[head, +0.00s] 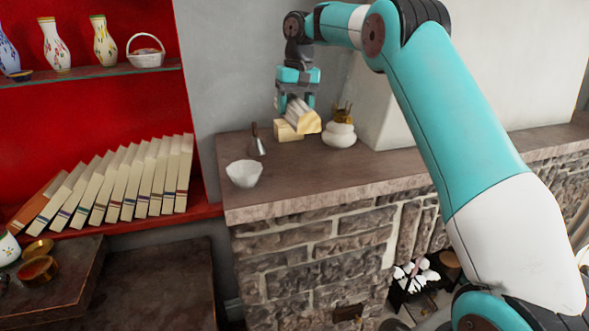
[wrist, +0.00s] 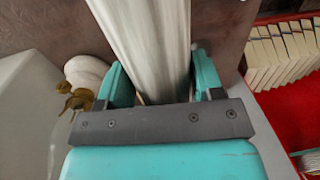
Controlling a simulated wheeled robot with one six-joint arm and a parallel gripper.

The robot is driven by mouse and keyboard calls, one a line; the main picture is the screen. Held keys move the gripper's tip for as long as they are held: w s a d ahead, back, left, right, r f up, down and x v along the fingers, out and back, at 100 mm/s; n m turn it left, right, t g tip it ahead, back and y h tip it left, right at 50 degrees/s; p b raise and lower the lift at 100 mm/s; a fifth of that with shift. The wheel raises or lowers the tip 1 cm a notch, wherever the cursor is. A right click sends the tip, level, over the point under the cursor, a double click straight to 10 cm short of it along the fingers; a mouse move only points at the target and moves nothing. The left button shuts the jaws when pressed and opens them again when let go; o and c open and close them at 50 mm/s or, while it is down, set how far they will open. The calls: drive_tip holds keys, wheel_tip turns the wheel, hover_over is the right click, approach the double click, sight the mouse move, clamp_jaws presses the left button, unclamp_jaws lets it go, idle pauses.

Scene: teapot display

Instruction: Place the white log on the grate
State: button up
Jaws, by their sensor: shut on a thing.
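The white log (head: 297,108) is held between the fingers of my gripper (head: 295,101), over the stone mantel shelf. Its pale yellow cut end faces the head camera. In the wrist view the pale log (wrist: 150,45) runs up between the two teal fingers of my gripper (wrist: 163,84), which are shut on it. I cannot tell whether it touches the shelf or the pale yellow block (head: 287,132) beside it. The dark grate (head: 408,296) is low in the fireplace at lower right, with white pieces on it, partly hidden by my arm.
The mantel shelf (head: 330,172) also holds a white bowl (head: 244,173), a small metal bell (head: 256,143) and a rounded white pot (head: 339,134) close right of my gripper. A red bookcase with books (head: 128,180) stands at left. The shelf front is clear.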

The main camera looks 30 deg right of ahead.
drive_tip(key=b, duration=0.4)
hover_over(294, 167)
wheel_tip(294, 167, down, 9)
drive_tip(key=shift+d+r, duration=0.1)
drive_tip(key=shift+r, duration=0.1)
drive_tip(key=shift+f+p, duration=0.5)
drive_tip(key=shift+f, duration=2.3)
drive_tip(key=shift+f, duration=0.1)
drive_tip(key=o, duration=1.1)
drive_tip(key=shift+f, duration=0.1)
drive_tip(key=r+p, duration=0.1)
drive_tip(key=r, duration=0.7)
drive_tip(key=d+r+p, duration=0.1)
drive_tip(key=r, duration=0.3)
drive_tip(key=shift+r+p, duration=0.2)
drive_tip(key=shift+p, duration=0.15)
